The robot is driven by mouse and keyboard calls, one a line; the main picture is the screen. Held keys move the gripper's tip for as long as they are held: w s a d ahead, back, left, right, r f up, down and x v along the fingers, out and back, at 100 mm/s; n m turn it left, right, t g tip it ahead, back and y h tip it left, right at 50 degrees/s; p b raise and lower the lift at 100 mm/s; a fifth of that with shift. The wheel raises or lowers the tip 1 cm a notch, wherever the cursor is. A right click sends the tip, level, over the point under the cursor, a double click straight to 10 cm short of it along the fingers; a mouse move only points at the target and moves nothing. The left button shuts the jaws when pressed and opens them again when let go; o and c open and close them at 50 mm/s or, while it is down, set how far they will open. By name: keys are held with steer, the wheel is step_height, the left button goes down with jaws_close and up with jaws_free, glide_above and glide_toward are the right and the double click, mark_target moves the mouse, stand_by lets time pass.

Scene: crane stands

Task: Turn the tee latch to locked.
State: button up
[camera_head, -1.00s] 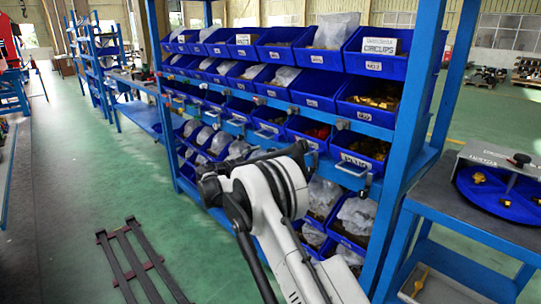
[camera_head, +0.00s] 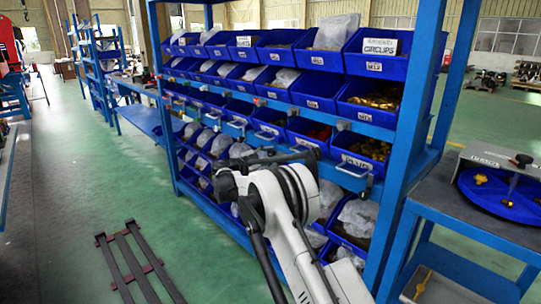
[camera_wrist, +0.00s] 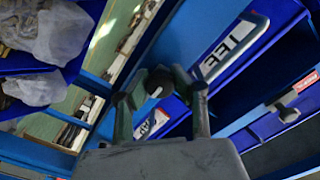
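A dark rounded knob-like piece (camera_wrist: 160,82) with a pale end shows between my fingertips in the wrist view; it may be the tee latch's handle, but I cannot tell. My gripper (camera_wrist: 158,76) has its fingers on either side of this piece, and whether they touch it is unclear. A grey tee-shaped latch (camera_wrist: 287,113) stands out from a blue rail to the right, apart from my fingers. In the head view, similar small grey latches (camera_head: 343,125) sit along the shelf rails. My gripper is largely hidden there behind my arm.
A blue rack of bins (camera_head: 372,104) fills the middle, with my arm close against its front. A bench (camera_head: 470,205) with a blue round tray (camera_head: 500,205) stands at right. A dark metal frame (camera_head: 135,262) lies on the green floor (camera_head: 95,190), otherwise clear at left.

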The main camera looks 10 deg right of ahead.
jaws_close()
steer(key=shift+n, duration=0.3)
steer(key=n, duration=0.3)
steer(key=shift+n, duration=0.3)
steer(key=n, duration=0.3)
steer(key=shift+n, duration=0.3)
steer(key=n, duration=0.4)
steer(key=shift+d+r, duration=0.1)
steer(key=shift+n, duration=2.1)
